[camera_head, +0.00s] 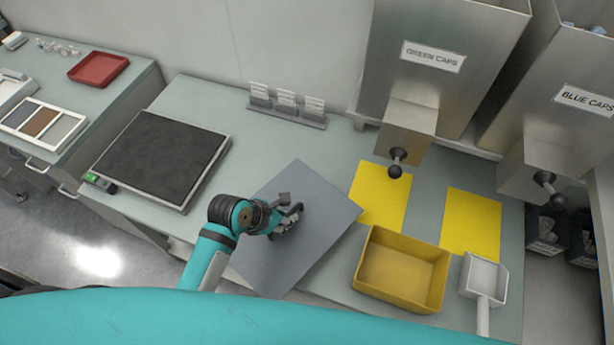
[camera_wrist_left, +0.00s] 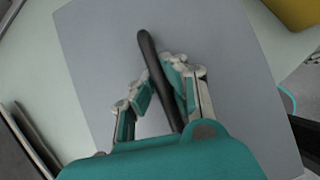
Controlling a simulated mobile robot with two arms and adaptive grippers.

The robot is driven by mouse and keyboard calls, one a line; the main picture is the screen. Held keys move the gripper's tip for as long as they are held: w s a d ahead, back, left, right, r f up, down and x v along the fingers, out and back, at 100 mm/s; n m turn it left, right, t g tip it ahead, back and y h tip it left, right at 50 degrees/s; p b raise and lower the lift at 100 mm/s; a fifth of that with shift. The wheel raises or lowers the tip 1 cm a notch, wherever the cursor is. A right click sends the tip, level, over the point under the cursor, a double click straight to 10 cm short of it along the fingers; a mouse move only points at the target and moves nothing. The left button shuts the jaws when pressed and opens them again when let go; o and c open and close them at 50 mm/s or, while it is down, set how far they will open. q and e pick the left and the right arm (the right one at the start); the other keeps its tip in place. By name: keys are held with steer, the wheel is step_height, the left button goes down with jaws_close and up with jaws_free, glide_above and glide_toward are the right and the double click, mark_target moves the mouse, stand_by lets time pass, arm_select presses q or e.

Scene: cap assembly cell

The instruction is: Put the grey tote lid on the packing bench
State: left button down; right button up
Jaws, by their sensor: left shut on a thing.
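The grey tote lid (camera_head: 315,205) is a flat, square grey panel over the middle of the packing bench (camera_head: 330,145), turned at an angle to it. My left gripper (camera_head: 290,218) is over the lid's middle. In the left wrist view my left gripper (camera_wrist_left: 167,85) is shut on the lid's dark bar handle (camera_wrist_left: 148,45), with fingers on both sides of it. The lid (camera_wrist_left: 95,50) fills most of that view. I cannot tell whether its underside touches the bench or is a little above it. My right gripper is not in view.
A black-topped square plate (camera_head: 160,155) lies left of the lid. A yellow bin (camera_head: 402,270), a white scoop (camera_head: 484,277) and yellow mats (camera_head: 380,192) (camera_head: 471,222) are to the right. Cap dispensers (camera_head: 440,60) and a small card rack (camera_head: 287,108) stand behind. Bare bench shows behind the lid.

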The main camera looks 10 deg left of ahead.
mark_target(287, 176)
arm_select(q)
steer(key=w, duration=0.4)
steer(key=w+a+p, duration=0.1)
steer(key=w, duration=0.1)
steer(key=shift+w, duration=0.35)
steer(key=w, duration=0.4)
steer(key=w+f, duration=0.1)
steer(key=w, duration=0.1)
steer(key=shift+w+a, duration=0.4)
steer(key=shift+w, duration=0.25)
steer(key=shift+w+a+f, duration=0.1)
steer(key=shift+w+f, duration=0.15)
steer(key=shift+f, duration=0.7)
steer(key=shift+w+a+f, duration=0.1)
steer(key=shift+w+f, duration=0.1)
steer(key=shift+f, duration=0.7)
steer(key=shift+d, duration=0.1)
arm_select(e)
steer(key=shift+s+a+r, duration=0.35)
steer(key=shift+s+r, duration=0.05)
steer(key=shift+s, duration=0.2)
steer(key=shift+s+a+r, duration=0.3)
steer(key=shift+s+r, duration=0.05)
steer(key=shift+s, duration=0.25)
